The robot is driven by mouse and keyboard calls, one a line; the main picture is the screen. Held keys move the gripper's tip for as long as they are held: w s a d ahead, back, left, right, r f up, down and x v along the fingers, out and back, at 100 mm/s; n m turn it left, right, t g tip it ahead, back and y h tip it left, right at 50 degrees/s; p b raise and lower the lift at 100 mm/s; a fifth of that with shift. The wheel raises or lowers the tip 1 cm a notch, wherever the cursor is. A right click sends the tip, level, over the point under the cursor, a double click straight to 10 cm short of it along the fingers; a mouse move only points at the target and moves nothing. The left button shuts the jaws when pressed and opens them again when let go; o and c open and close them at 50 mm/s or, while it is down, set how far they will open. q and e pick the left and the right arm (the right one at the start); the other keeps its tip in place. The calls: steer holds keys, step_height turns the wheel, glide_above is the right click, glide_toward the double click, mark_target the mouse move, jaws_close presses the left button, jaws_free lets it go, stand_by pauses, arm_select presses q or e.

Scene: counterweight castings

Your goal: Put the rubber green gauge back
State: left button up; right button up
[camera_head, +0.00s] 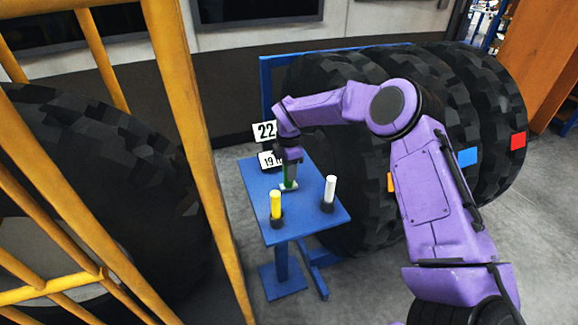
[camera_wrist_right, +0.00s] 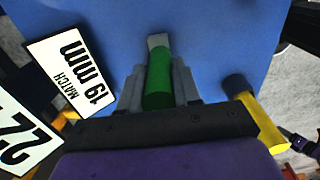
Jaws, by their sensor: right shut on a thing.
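The green gauge (camera_head: 288,173) is upright between the fingers of my right gripper (camera_head: 290,168), over the blue table. In the right wrist view the green gauge (camera_wrist_right: 158,78) sits between the two grey fingers of my right gripper (camera_wrist_right: 159,86). A pale grey-white piece (camera_wrist_right: 157,40) shows at its far end; I cannot tell whether it is part of the gauge or a pad on the table, nor whether the gauge touches the table. My left gripper is not in view.
On the blue table (camera_head: 310,217) a yellow gauge (camera_head: 275,204) and a white gauge (camera_head: 330,189) stand in black holders. Signs reading 22 (camera_head: 265,131) and 19 mm (camera_head: 268,160) stand at its back left. Large tyres (camera_head: 330,80) stand behind; a yellow cage frame (camera_head: 185,130) is left.

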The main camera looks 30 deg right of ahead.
steer(key=o, duration=0.9)
steer(key=shift+f, duration=0.1)
step_height(320, 180, up, 12)
steer(key=b, duration=0.3)
steer(key=shift+f, duration=0.2)
steer(key=shift+r, duration=0.3)
